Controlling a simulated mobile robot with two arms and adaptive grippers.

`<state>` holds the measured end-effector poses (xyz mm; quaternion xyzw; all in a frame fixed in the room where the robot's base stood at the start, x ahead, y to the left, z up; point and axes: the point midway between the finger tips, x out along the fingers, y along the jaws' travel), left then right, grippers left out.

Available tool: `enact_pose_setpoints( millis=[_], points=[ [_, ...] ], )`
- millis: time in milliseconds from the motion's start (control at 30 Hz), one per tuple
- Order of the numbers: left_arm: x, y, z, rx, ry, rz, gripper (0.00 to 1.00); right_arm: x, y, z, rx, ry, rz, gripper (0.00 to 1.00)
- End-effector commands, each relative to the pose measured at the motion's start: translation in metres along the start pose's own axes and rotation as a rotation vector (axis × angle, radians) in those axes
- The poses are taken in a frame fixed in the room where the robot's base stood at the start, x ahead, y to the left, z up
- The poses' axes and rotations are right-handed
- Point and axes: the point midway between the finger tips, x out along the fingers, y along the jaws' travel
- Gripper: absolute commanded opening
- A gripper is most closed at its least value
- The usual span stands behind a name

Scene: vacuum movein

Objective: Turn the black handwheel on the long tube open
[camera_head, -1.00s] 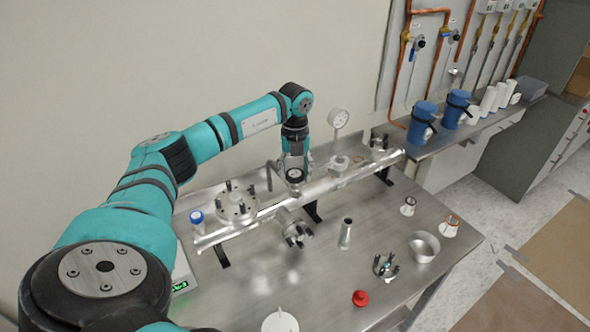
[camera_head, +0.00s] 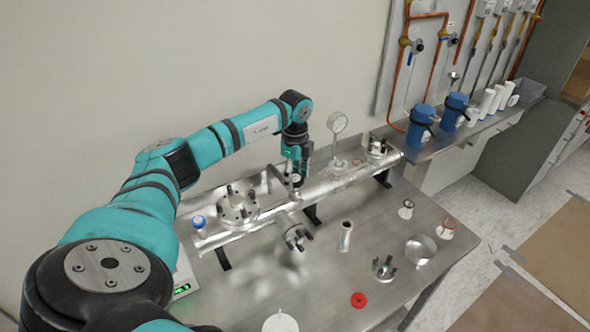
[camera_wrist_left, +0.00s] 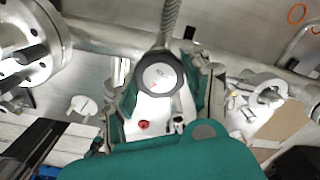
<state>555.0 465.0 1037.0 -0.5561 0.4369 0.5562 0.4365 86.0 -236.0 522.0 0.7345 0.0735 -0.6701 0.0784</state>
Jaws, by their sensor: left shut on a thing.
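The long silver tube (camera_head: 335,182) lies across the steel table on black supports. The black handwheel (camera_head: 296,179) sits on top of the tube near its middle. It also shows in the left wrist view (camera_wrist_left: 160,78) as a dark round knob with a pale marked face. My left gripper (camera_head: 297,170) comes down on it from above, and its fingers are shut on the handwheel, one on each side. The gripper partly hides the handwheel in the head view. My right gripper is not in view.
A pressure gauge (camera_head: 338,123) stands up from the tube to the right. A flange with bolts (camera_head: 237,203) and a blue-topped part (camera_head: 198,222) are at the left. Loose fittings and a red cap (camera_head: 358,300) lie on the front of the table (camera_head: 325,275).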

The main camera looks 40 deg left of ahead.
Motion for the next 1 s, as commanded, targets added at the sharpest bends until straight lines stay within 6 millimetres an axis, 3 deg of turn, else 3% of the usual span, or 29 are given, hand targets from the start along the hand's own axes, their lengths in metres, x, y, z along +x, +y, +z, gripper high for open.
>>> enact_pose_setpoints(
  millis=[500, 1000],
  points=[
    [-0.002, -0.002, 0.001, -0.383, 0.000, -0.004, 0.18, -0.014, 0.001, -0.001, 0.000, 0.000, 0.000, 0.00],
    [-0.002, -0.002, 0.001, -0.481, 0.001, -0.005, 0.18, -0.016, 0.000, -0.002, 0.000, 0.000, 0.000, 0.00]
  ],
)
